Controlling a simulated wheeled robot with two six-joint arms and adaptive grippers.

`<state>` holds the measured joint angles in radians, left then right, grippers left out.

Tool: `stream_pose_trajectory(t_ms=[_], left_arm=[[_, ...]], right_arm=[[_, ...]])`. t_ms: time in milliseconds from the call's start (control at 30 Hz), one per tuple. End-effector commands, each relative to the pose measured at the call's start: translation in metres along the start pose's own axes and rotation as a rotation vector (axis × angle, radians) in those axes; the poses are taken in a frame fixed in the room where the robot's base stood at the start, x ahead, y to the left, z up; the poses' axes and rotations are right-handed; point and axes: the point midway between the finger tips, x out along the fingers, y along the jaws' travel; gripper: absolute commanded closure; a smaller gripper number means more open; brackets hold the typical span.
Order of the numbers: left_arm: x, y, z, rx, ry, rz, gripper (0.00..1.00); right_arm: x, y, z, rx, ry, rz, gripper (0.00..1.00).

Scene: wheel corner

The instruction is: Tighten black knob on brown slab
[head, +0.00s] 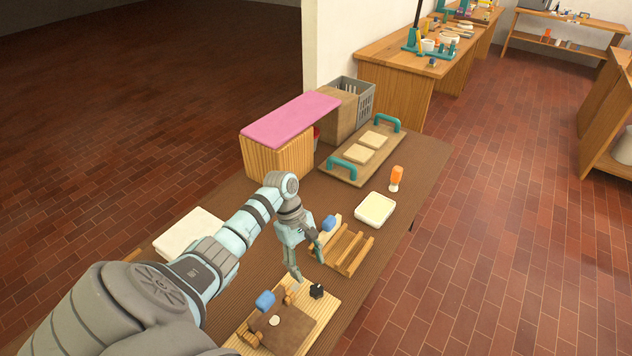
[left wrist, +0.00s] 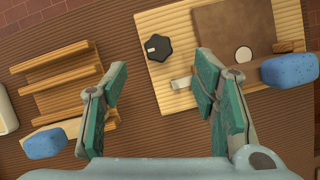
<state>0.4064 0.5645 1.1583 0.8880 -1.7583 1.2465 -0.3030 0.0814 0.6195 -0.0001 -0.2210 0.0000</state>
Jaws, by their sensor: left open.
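The black knob (head: 317,291) sits on a light wooden board at the near end of the table. It also shows in the left wrist view (left wrist: 158,47), with a lobed rim and a pale mark on top. The brown slab (head: 284,329) lies on the same board (head: 328,308), beside the knob; it shows in the left wrist view (left wrist: 233,37) too. My left gripper (head: 306,264) is open and empty, above the table near the board. In the left wrist view its fingers (left wrist: 160,100) are wide apart, with the knob beyond the gap between them. My right gripper is not in view.
A slatted wooden rack (head: 345,250) stands close behind the gripper. Blue-ended pieces (head: 265,300) are on the board and by the rack (left wrist: 45,144). A cream dish (head: 376,209), an orange-topped bottle (head: 396,178) and a teal-handled tray (head: 348,168) are farther back.

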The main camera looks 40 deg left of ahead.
Motion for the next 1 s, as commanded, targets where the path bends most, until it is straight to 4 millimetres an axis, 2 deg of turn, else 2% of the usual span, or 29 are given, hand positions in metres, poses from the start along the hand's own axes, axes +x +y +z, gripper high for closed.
stream_pose_trajectory(t_ms=[33, 100, 200, 300, 400, 633, 933, 1000], left_arm=[[0.019, 0.0, -0.001, -0.002, -0.003, -0.002, 0.46], [0.039, 0.0, -0.001, -0.001, -0.002, -0.001, 0.46], [0.063, -0.001, -0.002, -0.002, -0.001, -0.001, 0.46], [0.078, -0.001, -0.002, -0.002, 0.0, 0.0, 0.46], [0.084, -0.001, -0.002, -0.002, 0.002, 0.001, 0.46], [0.084, -0.001, -0.002, -0.002, 0.002, 0.001, 0.46], [0.084, -0.001, -0.002, -0.002, 0.002, 0.001, 0.94], [0.084, -0.001, -0.002, -0.002, 0.002, 0.001, 0.94]], right_arm=[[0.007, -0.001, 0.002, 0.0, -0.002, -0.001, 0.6], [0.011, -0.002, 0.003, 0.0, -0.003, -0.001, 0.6], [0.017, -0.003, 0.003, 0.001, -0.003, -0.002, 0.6], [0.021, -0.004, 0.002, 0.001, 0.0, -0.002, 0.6], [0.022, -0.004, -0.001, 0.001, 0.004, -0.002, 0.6], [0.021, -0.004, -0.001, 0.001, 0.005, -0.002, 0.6], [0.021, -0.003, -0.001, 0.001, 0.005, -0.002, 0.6], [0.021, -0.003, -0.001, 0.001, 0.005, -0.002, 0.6]])
